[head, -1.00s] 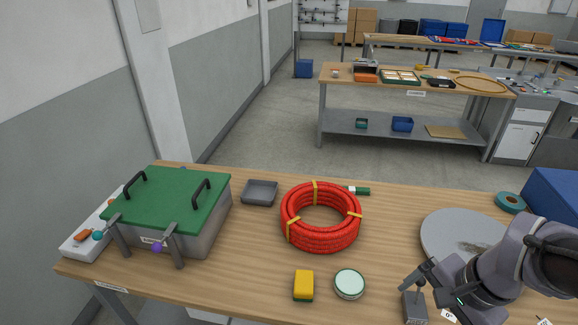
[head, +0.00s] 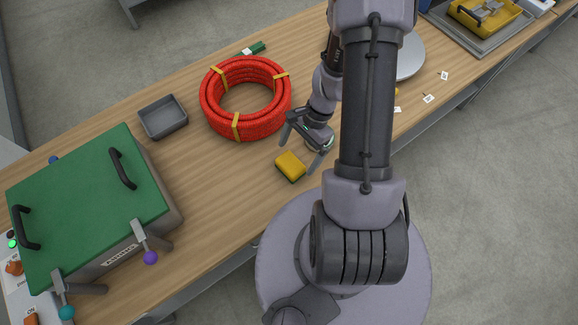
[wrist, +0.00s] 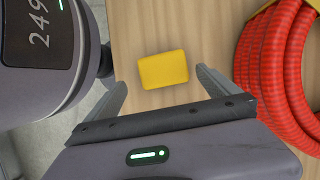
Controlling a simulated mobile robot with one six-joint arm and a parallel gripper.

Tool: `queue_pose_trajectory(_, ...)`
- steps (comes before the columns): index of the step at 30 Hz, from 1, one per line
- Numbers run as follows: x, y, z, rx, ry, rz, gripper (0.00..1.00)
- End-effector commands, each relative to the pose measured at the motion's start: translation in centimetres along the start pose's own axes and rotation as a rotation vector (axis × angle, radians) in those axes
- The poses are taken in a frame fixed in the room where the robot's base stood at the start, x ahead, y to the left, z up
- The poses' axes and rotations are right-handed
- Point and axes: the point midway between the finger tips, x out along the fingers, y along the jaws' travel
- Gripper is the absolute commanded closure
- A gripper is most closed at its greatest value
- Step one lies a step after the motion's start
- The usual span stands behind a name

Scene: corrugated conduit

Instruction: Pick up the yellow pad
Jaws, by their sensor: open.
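The yellow pad (head: 290,165), with a dark green underside, lies on the wooden bench in front of the red coil. In the wrist view the pad (wrist: 164,69) shows its plain yellow top, between and slightly ahead of my fingertips. My gripper (head: 298,158) is open above the pad, with one finger on either side of it in the picture. The fingers (wrist: 161,80) do not appear to touch it. I cannot tell the exact height left between them and the bench.
The red corrugated coil (head: 246,97) with yellow ties lies just behind the pad. A grey tray (head: 163,117) and a green-lidded box (head: 90,207) with clamps stand to the left. Bare bench lies left of the pad. My arm covers the bench to its right.

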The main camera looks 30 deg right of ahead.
Motion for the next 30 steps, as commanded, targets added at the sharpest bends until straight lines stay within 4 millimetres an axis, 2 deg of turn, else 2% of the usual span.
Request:
queue_pose_trajectory(6,4.1,-0.5,0.1,-0.001,-0.001,0.003,0.00)
queue_pose_trajectory(9,5.4,-0.5,0.1,-0.002,0.000,0.002,0.00)
queue_pose_trajectory(17,5.5,-0.5,0.2,-0.001,0.000,0.000,0.02)
queue_pose_trajectory(26,5.5,-0.5,0.2,-0.001,0.001,0.000,0.61)
queue_pose_trajectory(30,5.5,-0.5,0.2,-0.001,0.001,0.000,0.62)
